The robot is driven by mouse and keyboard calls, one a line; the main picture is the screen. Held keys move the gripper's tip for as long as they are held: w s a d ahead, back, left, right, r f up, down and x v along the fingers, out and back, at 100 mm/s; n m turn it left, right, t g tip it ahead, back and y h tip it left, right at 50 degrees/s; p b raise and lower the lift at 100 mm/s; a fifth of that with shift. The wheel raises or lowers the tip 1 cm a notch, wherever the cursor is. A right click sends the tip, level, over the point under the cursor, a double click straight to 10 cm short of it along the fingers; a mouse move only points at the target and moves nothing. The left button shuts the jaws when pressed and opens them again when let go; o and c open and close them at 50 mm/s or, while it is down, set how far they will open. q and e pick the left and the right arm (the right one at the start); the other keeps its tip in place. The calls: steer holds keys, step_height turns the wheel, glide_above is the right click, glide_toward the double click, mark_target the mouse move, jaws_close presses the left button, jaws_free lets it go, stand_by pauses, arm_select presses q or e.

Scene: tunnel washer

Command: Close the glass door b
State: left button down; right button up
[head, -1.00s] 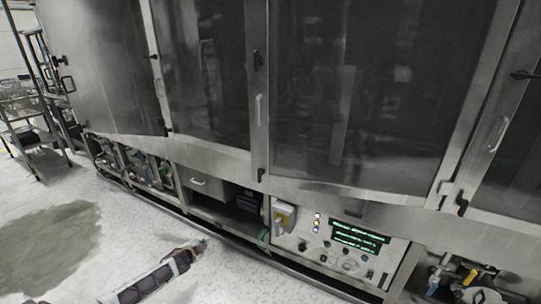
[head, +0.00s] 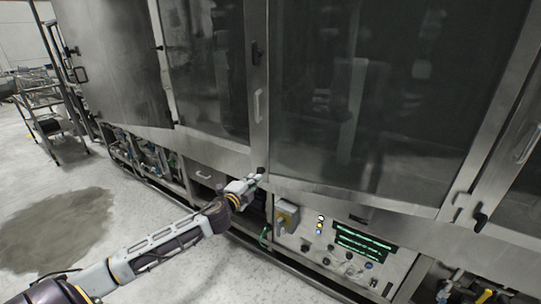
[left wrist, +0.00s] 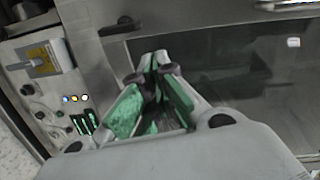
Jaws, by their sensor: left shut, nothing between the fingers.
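Several tall glass doors in steel frames front the washer. A wide one (head: 380,90) is at centre right, with a pale handle (head: 258,105) on the post at its left. A narrower one (head: 205,65) is left of it. A panel (head: 110,60) at the far left seems to stand out at an angle, its lower corner apart from the frame. No lettering shows which is b. My left gripper (head: 258,177) is shut and empty, near the lower end of the post between the two glass doors; whether it touches is unclear. Its fingers (left wrist: 154,66) also show in the left wrist view.
Below the doors is a control panel (head: 340,245) with lit green displays and a grey-yellow switch box (head: 286,215). Open pipework (head: 140,155) is at lower left. A wire rack (head: 50,110) stands far left. The floor at left is clear, with a dark patch (head: 60,230).

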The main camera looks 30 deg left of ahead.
arm_select(q)
step_height(320, 180, up, 3)
steer(key=shift+s+d+m+y, duration=0.15)
steer(key=shift+m+y, duration=0.25)
steer(key=shift+y, duration=0.3)
arm_select(e)
steer(key=shift+w+a, duration=0.2)
steer(key=shift+a, duration=0.2)
steer(key=shift+d, duration=0.3)
arm_select(q)
steer(key=p, duration=0.2)
glide_toward(271, 152)
steer(key=shift+w+a+f+p, duration=0.1)
steer(key=shift+w+a+p, duration=0.15)
steer(key=shift+w, duration=1.3)
steer(key=shift+w+a+p, duration=0.1)
steer(key=shift+w+a, duration=0.2)
steer(key=shift+w, duration=1.25)
arm_select(e)
steer(key=shift+w+d+r, duration=0.1)
steer(key=shift+r, duration=0.6)
steer(key=shift+w+d+r, duration=0.1)
steer(key=shift+r, duration=0.55)
steer(key=shift+s, duration=0.1)
